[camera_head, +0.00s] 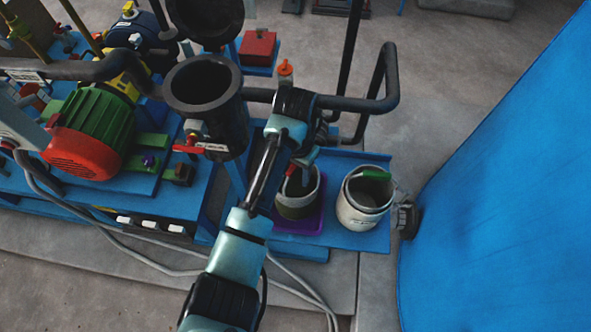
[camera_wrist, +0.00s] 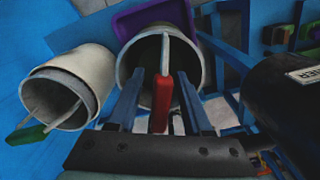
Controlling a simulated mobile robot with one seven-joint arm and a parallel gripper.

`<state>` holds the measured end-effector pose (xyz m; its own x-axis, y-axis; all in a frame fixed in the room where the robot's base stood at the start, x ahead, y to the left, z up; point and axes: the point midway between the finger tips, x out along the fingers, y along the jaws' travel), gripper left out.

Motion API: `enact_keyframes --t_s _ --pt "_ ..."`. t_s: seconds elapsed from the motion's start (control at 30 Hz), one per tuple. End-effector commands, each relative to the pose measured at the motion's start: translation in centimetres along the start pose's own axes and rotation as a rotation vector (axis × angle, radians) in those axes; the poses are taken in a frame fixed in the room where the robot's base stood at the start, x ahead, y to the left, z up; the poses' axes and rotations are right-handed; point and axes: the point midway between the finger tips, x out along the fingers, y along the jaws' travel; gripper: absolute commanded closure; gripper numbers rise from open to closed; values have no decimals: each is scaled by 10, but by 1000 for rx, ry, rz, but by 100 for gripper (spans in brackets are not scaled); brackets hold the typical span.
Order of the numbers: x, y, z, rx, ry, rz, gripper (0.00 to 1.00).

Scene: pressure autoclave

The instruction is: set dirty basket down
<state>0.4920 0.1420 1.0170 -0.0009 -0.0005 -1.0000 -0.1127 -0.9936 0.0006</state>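A pale round basket (camera_wrist: 128,62) with a red handle (camera_wrist: 161,100) sits on a purple tray (camera_wrist: 150,18), which also shows in the head view (camera_head: 302,222). In the head view the basket (camera_head: 297,208) looks upright, partly hidden by my arm. My gripper (camera_wrist: 163,90) is over this basket, its two blue fingers spread on either side of the red handle, with a visible gap on each side. A second pale basket (camera_head: 357,214) with a green handle (camera_head: 371,174) stands to the right on a blue platform (camera_head: 345,243); no label tells which basket is dirty.
An open black vessel (camera_head: 205,122) stands left of my arm, with a red-handled valve (camera_head: 188,149). A black pipe (camera_head: 362,104) runs behind the baskets. A green and red motor (camera_head: 92,135) is at left. A blue curtain-like surface (camera_head: 490,200) fills the right side.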

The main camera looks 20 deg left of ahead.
Motion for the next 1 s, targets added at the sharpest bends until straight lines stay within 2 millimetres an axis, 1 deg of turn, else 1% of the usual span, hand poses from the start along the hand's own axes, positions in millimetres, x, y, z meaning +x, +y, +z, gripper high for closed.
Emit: enact_keyframes --t_s 0.23,0.37,0.47,0.57,0.67,0.73,0.8,0.9,1.0 --pt "-1 0 0 0 0 0 50" --pt "-7 0 -1 0 2 -1 50" --pt "-21 0 -1 0 4 -2 50" --pt "-42 0 -2 1 6 -2 50" --pt "-66 0 -2 2 6 -3 50" --pt "-88 0 -1 1 4 -2 50" --pt "-102 -1 0 -1 0 -2 50" --pt "-114 0 0 0 0 0 50" --pt "-120 -1 0 -1 0 -1 50"
